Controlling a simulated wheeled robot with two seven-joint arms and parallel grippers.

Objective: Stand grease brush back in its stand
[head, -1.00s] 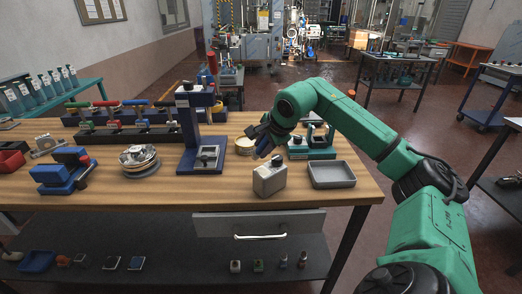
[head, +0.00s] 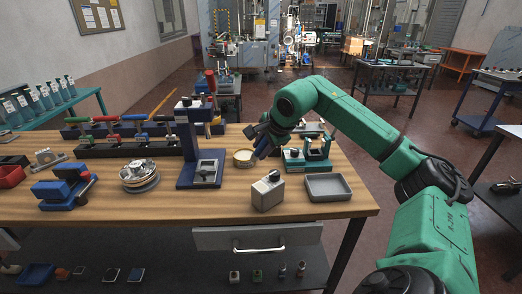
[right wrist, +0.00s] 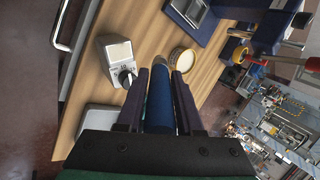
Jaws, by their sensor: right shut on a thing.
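My right gripper (head: 259,147) is above the workbench (head: 110,222), close to the round tin (head: 244,157) with pale contents. In the right wrist view its dark fingers (right wrist: 160,92) are shut on a blue cylindrical handle (right wrist: 160,108), which I take to be the grease brush. A greyish end shows past the fingertips, near the tin (right wrist: 182,59); I cannot tell whether they touch. The bristles are not clear. I cannot tell for certain which thing is the brush stand. My left gripper is not in view.
A grey box with a black knob (head: 267,194), a shallow grey tray (head: 327,187) and a teal fixture (head: 308,154) are near the gripper. A tall blue press-like stand (head: 189,140) is to the left. Bare wood lies along the front edge.

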